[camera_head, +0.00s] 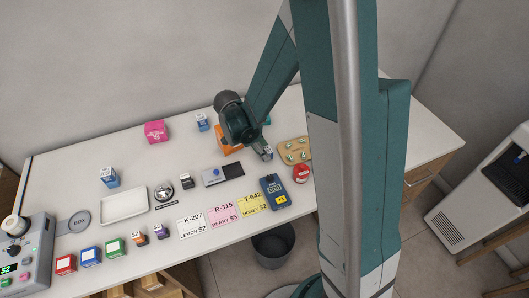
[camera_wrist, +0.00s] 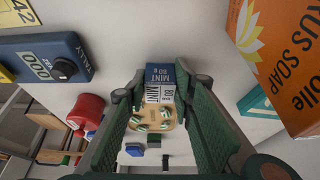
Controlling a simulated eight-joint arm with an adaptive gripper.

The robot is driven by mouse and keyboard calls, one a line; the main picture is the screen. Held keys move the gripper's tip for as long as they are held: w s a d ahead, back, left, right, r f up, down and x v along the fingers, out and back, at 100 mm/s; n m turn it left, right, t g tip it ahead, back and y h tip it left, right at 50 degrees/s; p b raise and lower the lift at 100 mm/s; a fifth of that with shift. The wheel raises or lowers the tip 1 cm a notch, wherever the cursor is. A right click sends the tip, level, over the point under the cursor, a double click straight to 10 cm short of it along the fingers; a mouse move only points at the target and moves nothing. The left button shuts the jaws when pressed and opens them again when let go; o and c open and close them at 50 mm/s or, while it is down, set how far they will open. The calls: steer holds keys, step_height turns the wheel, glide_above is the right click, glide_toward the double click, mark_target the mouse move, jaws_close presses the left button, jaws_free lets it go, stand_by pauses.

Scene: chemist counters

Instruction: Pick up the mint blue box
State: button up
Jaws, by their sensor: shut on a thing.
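The mint blue box (camera_wrist: 160,74), dark blue and white with "MINT 80g" printed on it, is between the fingertips of my gripper (camera_wrist: 162,92) in the wrist view. My gripper is shut on it. In the head view my gripper (camera_head: 262,150) is over the right half of the counter, and the box (camera_head: 267,155) shows small at its tip. I cannot tell whether the box touches the counter.
An orange soap box (camera_head: 229,139) stands close behind my gripper; it looms at right in the wrist view (camera_wrist: 283,60). A wooden tray (camera_head: 283,156), a red item (camera_head: 302,173) and a blue tally device (camera_head: 274,192) are nearby. A white tray (camera_head: 124,206) lies left.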

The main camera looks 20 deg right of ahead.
steer(key=shift+r, duration=0.1)
steer(key=shift+r+p, duration=0.6)
steer(key=shift+r, duration=4.35)
steer(key=shift+w+a, duration=0.1)
